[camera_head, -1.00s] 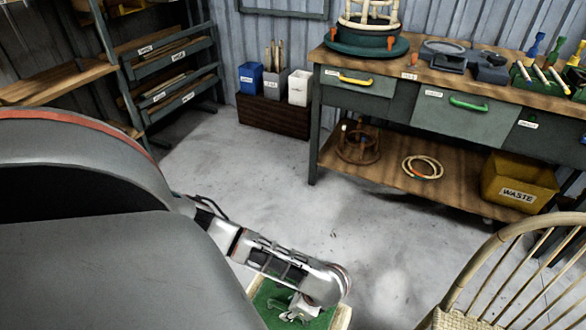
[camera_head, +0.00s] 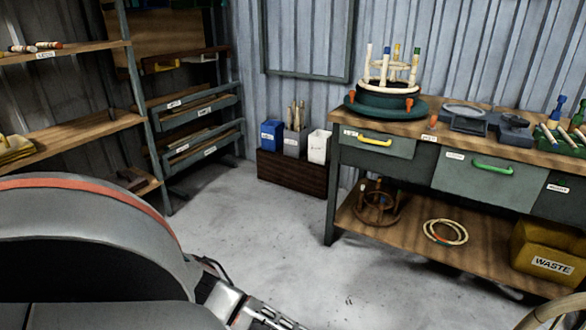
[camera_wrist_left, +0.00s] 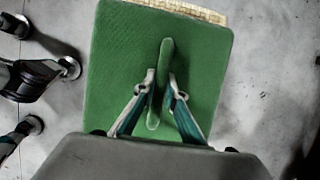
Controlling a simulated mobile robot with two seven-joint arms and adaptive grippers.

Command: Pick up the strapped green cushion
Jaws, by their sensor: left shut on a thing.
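In the left wrist view the green cushion (camera_wrist_left: 115,65) fills the middle of the picture, with a raised green strap (camera_wrist_left: 165,60) running along its centre. My left gripper (camera_wrist_left: 160,82) is shut on the strap, one finger on each side of it. A strip of pale woven material shows past the cushion's top edge. In the head view the cushion and my left gripper are out of the picture; only part of my left arm shows at the bottom. My right gripper is in neither view.
A workbench (camera_head: 455,125) with drawers stands at the right, with a yellow waste bin (camera_head: 550,250) on its lower shelf. Shelving (camera_head: 75,45) stands at the left. A brown crate (camera_head: 290,172) holds several containers by the wall. The floor (camera_head: 265,230) between is clear.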

